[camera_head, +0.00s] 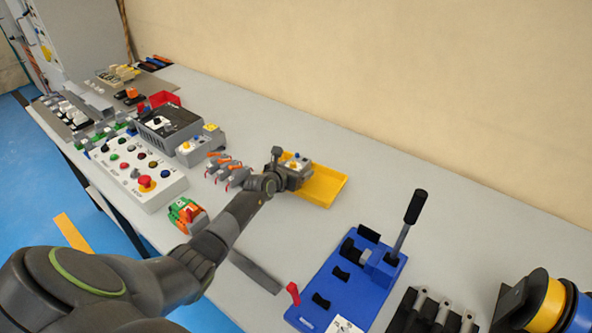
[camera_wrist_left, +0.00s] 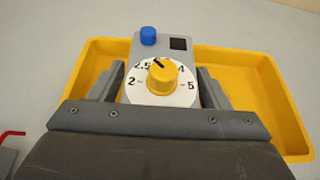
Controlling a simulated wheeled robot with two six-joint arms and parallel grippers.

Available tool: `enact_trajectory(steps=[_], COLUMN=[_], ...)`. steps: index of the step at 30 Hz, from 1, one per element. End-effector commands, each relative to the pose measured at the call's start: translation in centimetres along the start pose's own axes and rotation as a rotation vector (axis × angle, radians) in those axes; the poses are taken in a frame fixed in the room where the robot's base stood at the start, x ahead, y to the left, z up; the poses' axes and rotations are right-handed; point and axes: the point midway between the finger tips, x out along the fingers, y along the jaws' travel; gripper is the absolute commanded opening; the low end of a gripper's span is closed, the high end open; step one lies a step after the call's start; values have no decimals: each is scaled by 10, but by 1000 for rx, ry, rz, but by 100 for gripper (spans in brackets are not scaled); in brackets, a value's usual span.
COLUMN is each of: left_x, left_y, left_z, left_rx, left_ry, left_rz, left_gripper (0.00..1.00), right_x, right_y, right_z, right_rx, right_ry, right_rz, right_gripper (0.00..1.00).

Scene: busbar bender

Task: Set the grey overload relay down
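The grey overload relay (camera_wrist_left: 150,62) has a blue button, a small dark window and a yellow dial on a white numbered scale. My left gripper (camera_wrist_left: 162,88) has its two fingers on either side of it, shut on it. In the head view the gripper (camera_head: 288,172) and the relay (camera_head: 299,164) are at the left end of the yellow tray (camera_head: 332,186). In the wrist view the tray's rim (camera_wrist_left: 262,58) shows behind and beside the relay. I cannot tell whether the relay touches the tray floor. My right gripper is not in view.
A similar grey unit (camera_head: 203,146) stands left, beside a dark box (camera_head: 168,124) and a push-button panel (camera_head: 138,168). Orange-handled parts (camera_head: 226,170) lie near my arm. A blue bender (camera_head: 350,280) with a black-handled lever stands at right. Table behind the tray is clear.

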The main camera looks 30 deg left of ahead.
Motion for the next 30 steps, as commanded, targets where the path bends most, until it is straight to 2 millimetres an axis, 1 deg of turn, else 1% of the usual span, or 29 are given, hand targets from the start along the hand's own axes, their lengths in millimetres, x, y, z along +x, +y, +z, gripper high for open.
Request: enact_trajectory(steps=[10,14,20,30], left_x=[-1,-9,-38,-91], left_y=[0,0,0,0], left_z=[2,4,5,4], left_rx=[-1,0,1,2], left_ry=[0,1,1,1], left_rz=[0,0,0,0], left_gripper=[74,74,74,74], right_x=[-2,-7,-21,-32], right_y=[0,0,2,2], right_z=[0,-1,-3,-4], right_rx=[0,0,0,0], right_ry=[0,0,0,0], right_rz=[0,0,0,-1], right_gripper=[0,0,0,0])
